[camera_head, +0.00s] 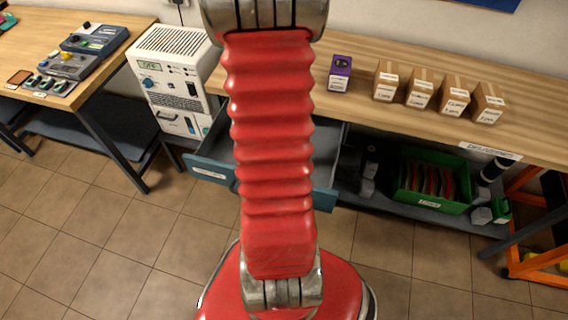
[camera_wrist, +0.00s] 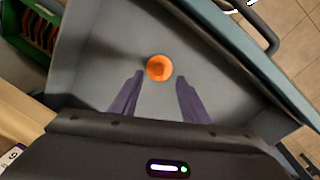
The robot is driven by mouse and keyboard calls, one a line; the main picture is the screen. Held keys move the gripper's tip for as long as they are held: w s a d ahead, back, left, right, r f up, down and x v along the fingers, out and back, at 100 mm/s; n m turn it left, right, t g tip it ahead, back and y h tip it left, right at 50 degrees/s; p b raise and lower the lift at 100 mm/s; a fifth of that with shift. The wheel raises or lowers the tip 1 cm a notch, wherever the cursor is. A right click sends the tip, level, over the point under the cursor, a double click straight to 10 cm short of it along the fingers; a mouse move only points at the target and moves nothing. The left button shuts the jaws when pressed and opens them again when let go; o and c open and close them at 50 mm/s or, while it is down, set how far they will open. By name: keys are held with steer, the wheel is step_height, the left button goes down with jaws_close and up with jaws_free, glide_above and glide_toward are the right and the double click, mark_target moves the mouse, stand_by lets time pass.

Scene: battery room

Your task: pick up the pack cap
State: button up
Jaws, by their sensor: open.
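The pack cap appears to be the small round orange piece (camera_wrist: 159,68) in the wrist view. It lies on the grey floor of an open drawer (camera_wrist: 100,45). My gripper (camera_wrist: 158,84) is open, its two dark fingers pointing into the drawer. The orange piece shows just beyond the fingertips, roughly centred between them, and nothing is held. In the head view my red arm hides the middle of the drawer (camera_head: 208,170), and neither the cap nor my gripper can be seen there.
The drawer has a blue-green front with a handle (camera_wrist: 262,14). A workbench (camera_head: 420,60) stands above it, bearing several small cardboard boxes (camera_head: 420,92) and a purple box (camera_head: 340,72). A green crate (camera_head: 425,200) is on the shelf right of the drawer. A white power unit (camera_head: 172,75) stands left.

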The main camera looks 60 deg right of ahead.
steer(key=shift+f, duration=0.2)
steer(key=shift+s+d+f, duration=0.15)
steer(key=shift+f, duration=1.15)
steer(key=shift+s+d+f, duration=0.1)
steer(key=shift+d+f, duration=0.05)
steer(key=shift+f, duration=1.15)
steer(key=shift+c, duration=0.4)
jaws_close()
